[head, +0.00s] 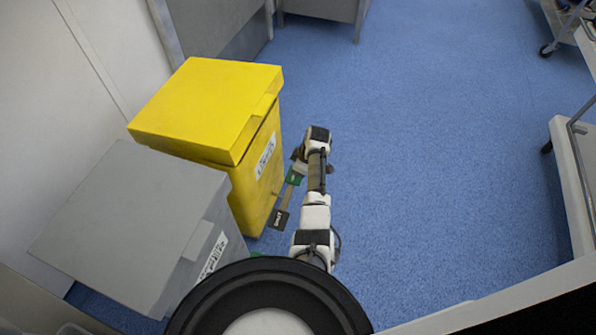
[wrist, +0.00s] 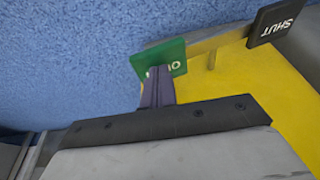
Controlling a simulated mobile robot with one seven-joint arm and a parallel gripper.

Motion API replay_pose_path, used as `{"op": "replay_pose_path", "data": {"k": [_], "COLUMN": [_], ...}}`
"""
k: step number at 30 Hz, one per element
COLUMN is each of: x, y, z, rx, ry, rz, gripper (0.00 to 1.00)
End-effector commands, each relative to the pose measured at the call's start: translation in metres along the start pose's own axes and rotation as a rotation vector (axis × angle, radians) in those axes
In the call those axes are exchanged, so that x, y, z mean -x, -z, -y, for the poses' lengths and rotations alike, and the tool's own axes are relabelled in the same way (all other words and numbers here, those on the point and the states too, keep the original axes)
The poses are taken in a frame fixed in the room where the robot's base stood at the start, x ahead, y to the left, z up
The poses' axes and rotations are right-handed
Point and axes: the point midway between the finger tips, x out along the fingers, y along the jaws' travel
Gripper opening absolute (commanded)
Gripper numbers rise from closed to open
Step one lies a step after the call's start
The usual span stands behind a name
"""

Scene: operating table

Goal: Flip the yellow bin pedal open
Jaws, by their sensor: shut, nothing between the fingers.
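The yellow bin (head: 205,105) stands at the left in the head view with its lid down. Its pedal sits low on the front side, with a green plate (head: 294,177) at one end and a black plate marked SHUT (head: 278,219) at the other. In the wrist view the green plate (wrist: 176,52) and the black plate (wrist: 275,22) both show beside the yellow bin wall (wrist: 255,85). My gripper (wrist: 160,75) is shut and empty, its tips at the green plate and overlapping its lower edge. I cannot tell whether they touch it.
A grey bin (head: 130,220) stands next to the yellow one, nearer to me. Blue floor (head: 440,170) is clear to the right. A white cart (head: 575,180) stands at the right edge and a grey cabinet (head: 232,50) behind the bins.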

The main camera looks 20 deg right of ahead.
Motion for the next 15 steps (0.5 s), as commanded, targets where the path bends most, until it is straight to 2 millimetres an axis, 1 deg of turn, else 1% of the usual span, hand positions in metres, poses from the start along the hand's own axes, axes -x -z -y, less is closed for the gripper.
{"op": "replay_pose_path", "data": {"k": [6,15], "x": [-0.011,-0.028], "y": [-0.003,-0.008], "z": [-0.004,-0.015], "rx": [-0.016,-0.016], "ry": [0.054,0.05], "rz": [0.003,0.002], "gripper": [0.0,0.0]}}
